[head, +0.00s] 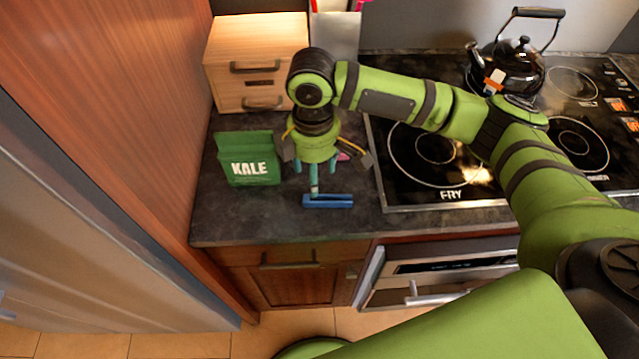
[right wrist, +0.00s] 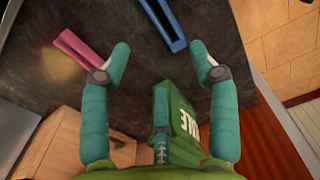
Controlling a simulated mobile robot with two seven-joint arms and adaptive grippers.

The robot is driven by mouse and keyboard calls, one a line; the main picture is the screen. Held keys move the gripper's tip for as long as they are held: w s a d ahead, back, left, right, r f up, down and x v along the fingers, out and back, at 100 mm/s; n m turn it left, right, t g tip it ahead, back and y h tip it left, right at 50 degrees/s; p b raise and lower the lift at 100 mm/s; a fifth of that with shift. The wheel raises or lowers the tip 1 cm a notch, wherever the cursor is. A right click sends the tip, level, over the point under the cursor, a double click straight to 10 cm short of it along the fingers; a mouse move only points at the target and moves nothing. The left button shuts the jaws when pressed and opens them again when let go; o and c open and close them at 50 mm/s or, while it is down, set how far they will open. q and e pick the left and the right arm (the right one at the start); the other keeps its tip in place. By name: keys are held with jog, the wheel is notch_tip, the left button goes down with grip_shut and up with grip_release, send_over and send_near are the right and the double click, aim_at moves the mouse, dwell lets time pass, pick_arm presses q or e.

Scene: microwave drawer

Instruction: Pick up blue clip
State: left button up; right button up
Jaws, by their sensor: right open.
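The blue clip (head: 328,201) lies on the dark counter near its front edge. It also shows at the top of the right wrist view (right wrist: 165,25), past the fingertips. My right gripper (head: 314,172) hangs over the counter, just behind the clip in the head view, with its teal fingers pointing down. In the right wrist view the fingers (right wrist: 160,50) are spread wide with nothing between them. The clip is apart from both fingertips there. My left gripper is not in view.
A green KALE bag (head: 253,160) stands left of my right gripper. A pink clip (right wrist: 82,48) lies near one finger. A wooden drawer box (head: 258,55) is behind. A stovetop (head: 440,190) with a black kettle (head: 515,65) is on the right.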

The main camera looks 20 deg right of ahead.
aim_at(328, 201)
jog(key=f, duration=0.1)
jog(key=s+f+p, duration=0.1)
jog(key=f, duration=0.1)
jog(key=shift+s+p, duration=0.25)
jog(key=shift+p, duration=0.1)
notch_tip(328, 201, down, 2)
jog(key=shift+f, duration=0.1)
jog(key=shift+w+f, duration=0.15)
jog(key=shift+f, duration=0.25)
jog(key=shift+c, duration=1.2)
jog(key=c, duration=0.6)
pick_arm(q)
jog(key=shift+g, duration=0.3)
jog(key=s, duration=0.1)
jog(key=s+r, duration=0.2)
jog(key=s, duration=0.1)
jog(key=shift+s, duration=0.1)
pick_arm(e)
jog(key=shift+c, duration=0.2)
